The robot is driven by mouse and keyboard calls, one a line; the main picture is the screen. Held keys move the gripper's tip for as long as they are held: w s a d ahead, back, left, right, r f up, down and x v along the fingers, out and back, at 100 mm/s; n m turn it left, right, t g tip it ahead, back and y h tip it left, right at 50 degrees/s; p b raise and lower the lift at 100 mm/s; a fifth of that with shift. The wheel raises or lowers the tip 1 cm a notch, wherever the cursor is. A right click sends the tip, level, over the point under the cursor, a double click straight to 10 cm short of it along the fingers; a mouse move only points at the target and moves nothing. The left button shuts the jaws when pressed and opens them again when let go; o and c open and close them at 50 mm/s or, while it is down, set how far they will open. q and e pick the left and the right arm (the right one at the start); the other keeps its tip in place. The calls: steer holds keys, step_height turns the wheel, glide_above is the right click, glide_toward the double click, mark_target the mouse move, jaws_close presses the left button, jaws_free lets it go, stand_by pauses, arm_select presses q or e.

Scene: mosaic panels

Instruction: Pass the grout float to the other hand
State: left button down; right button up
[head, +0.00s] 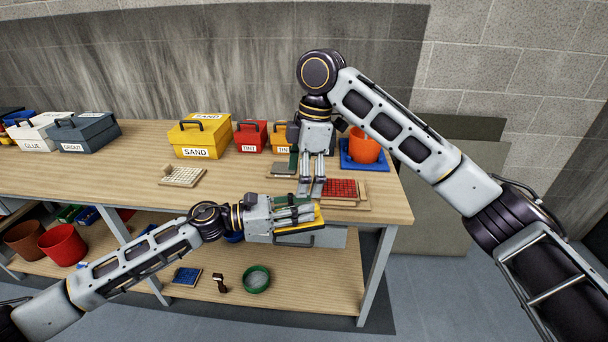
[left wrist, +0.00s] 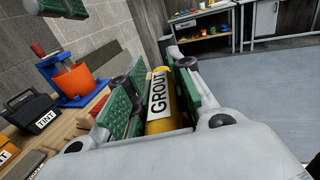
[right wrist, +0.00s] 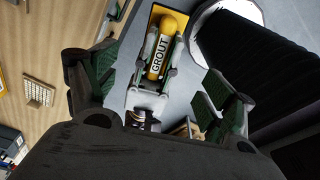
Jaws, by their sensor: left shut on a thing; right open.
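The grout float (head: 322,220) has a yellow handle labelled GROUT. My left gripper (head: 300,214) is shut on it and holds it level in front of the bench's front edge. In the left wrist view the yellow handle (left wrist: 158,98) lies between the green-padded fingers. My right gripper (head: 311,192) points down above and just behind the float, open and empty. In the right wrist view the float (right wrist: 157,60) shows beyond the spread fingers, with my left gripper's fingers along both sides of its handle. I cannot tell the exact gap to the right fingers.
A red mosaic panel (head: 340,188) lies on the bench (head: 235,190) close to my right gripper. A pale mosaic panel (head: 183,176), a yellow SAND box (head: 200,138), a red TINT box (head: 250,137) and an orange pot (head: 364,146) on a blue stand are behind. A lower shelf holds more items.

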steer(key=shift+s+a+f, duration=0.1)
steer(key=shift+a+f, duration=0.15)
steer(key=shift+f, duration=1.7)
steer(key=shift+s+a+f, duration=0.1)
steer(key=shift+a+f, duration=0.2)
steer(key=shift+f, duration=1.6)
steer(key=shift+s+a+f, duration=0.1)
steer(key=shift+a+f, duration=0.15)
steer(key=shift+f, duration=1.7)
steer(key=c, duration=1.1)
arm_select(q)
steer(key=c, duration=1.3)
jaws_free()
arm_select(e)
steer(key=shift+w, duration=0.1)
steer(key=shift+c, duration=0.3)
arm_select(q)
steer(key=shift+a, duration=0.1)
